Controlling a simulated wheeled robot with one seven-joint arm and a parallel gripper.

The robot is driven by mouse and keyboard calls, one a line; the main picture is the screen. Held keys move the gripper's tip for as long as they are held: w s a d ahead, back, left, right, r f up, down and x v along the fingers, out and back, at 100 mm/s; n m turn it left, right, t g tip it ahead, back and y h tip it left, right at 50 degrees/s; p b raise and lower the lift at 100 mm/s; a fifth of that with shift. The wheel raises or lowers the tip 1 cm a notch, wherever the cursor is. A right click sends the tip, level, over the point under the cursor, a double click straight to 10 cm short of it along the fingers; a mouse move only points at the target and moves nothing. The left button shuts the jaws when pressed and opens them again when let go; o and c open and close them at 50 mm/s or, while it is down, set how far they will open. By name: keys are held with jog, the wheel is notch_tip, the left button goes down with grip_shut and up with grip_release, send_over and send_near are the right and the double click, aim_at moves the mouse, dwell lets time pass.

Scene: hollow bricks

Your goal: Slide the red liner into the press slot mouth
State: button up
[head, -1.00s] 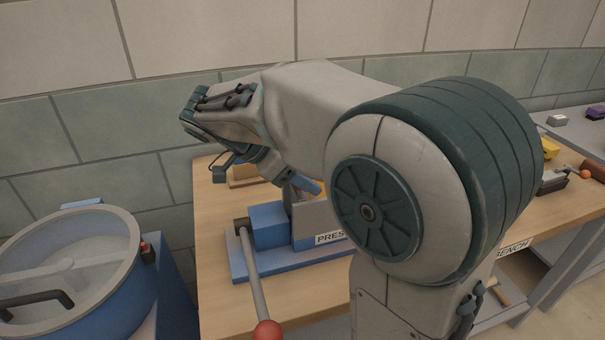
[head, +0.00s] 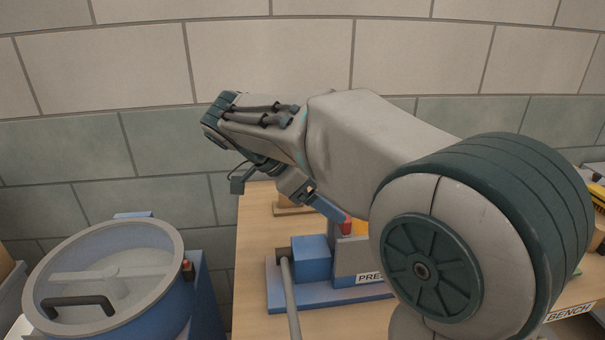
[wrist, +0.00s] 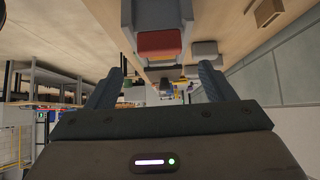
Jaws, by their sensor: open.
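The press (head: 355,262) stands on the bench, with a blue base, a blue block and a grey upright body with a label cut off at "PRES". The red liner (wrist: 160,43) shows in the wrist view as a red block against the grey press body, ahead of my fingertips. A small red patch (head: 346,228) at the top of the press in the head view seems to be the same piece. My gripper (wrist: 160,70) is open, its two blue fingers apart with nothing between them. In the head view my arm hides part of the press, and I cannot make out the slot mouth.
A lever (head: 290,300) runs from the press toward the front. A blue drum with a clear lid (head: 105,270) stands left of the wooden bench (head: 250,230). A tiled wall rises behind. A small wooden block (head: 290,209) lies behind the press.

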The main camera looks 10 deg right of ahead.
jog(key=v, duration=0.7)
jog(key=shift+p, duration=0.3)
jog(key=s+d+f+n+t+y+p, duration=0.2)
jog(key=s+d+f+n+y+p, duration=0.5)
jog(key=s+f+n, duration=0.4)
jog(key=shift+s+d+f+n+t+y+p, duration=0.3)
jog(key=shift+s+d+n+y, duration=0.85)
jog(key=shift+n, duration=2.25)
jog(key=shift+s+a+r, duration=0.1)
jog(key=shift+s+a, duration=0.1)
jog(key=shift+a, duration=0.2)
